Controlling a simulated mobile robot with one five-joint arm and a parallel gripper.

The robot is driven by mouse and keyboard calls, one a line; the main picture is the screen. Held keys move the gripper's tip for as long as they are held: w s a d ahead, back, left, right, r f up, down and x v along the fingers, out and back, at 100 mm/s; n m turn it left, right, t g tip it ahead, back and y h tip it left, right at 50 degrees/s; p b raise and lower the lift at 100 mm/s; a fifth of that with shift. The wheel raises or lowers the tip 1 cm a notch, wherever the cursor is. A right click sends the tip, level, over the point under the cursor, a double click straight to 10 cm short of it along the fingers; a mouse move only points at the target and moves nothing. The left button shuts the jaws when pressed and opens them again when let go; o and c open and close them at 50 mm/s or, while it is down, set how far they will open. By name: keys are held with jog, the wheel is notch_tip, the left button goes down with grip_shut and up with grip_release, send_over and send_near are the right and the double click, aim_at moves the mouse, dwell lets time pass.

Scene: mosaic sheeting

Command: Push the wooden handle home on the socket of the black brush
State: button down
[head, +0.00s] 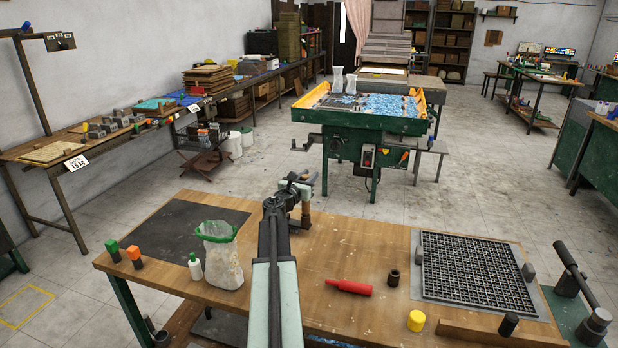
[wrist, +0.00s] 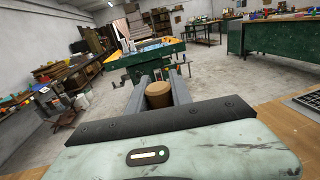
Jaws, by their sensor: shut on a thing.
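My gripper (head: 302,188) is at the far edge of the workbench in the head view, beyond my arm. In the wrist view my gripper (wrist: 160,92) is shut on the wooden handle (wrist: 158,98), a round, light brown piece between the two grey fingers. In the head view the brown handle (head: 305,209) hangs upright below the gripper, small and partly hidden. The black brush and its socket cannot be made out clearly; my arm covers part of the bench's far edge. I cannot tell whether the handle touches anything below.
A green machine table (head: 367,130) stands beyond across clear floor.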

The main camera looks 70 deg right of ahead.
jog(key=shift+f+b, duration=0.6)
jog(key=shift+f, duration=0.15)
jog(key=c, duration=1.1)
grip_release()
jog(key=a, duration=0.5)
jog(key=w+a, duration=0.1)
jog(key=a, duration=0.1)
jog(key=shift+a, duration=0.4)
